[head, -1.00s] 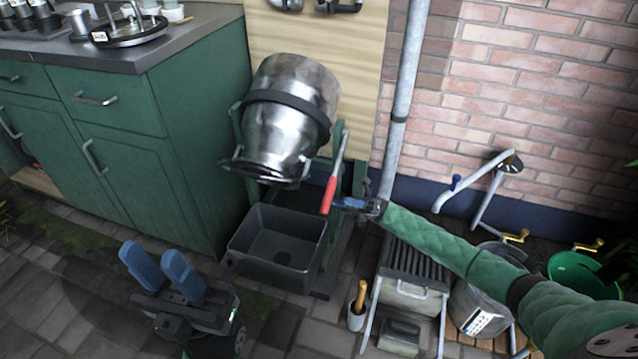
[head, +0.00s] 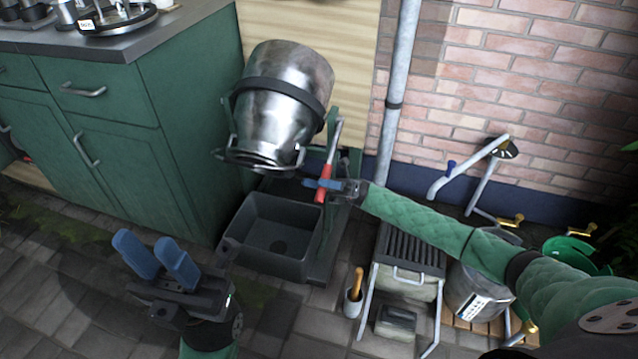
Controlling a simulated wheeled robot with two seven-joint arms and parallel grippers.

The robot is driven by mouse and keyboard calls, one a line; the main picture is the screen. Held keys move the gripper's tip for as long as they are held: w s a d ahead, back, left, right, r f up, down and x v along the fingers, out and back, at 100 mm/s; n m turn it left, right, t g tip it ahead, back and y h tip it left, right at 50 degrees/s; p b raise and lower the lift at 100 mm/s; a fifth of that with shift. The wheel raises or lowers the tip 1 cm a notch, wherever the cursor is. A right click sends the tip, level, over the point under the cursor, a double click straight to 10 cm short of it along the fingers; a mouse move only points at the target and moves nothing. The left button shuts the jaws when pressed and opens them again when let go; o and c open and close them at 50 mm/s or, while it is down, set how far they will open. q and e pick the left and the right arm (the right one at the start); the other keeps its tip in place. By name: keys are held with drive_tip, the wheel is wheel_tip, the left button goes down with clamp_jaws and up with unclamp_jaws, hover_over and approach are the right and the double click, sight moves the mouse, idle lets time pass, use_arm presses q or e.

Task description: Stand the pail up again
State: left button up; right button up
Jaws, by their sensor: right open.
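The pail (head: 281,97) is a shiny metal vessel with a dark band, held in a green frame (head: 330,215) and tilted with its mouth down to the left. A lever with a red grip (head: 323,183) hangs at its right side. My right gripper (head: 318,184) is open at the red grip, its blue fingers reaching past it on both sides in the picture; whether they touch it I cannot tell. My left gripper (head: 157,258) is open and empty, low at the left, well away from the pail.
A dark square basin (head: 240,235) stands below the pail's mouth. A green cabinet (head: 175,150) is to the left. A grey pipe (head: 399,100) and brick wall are behind. A slatted stand (head: 408,250) and a small pot (head: 353,302) stand at right.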

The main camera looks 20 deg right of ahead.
clamp_jaws()
drive_tip(key=shift+r, duration=0.1)
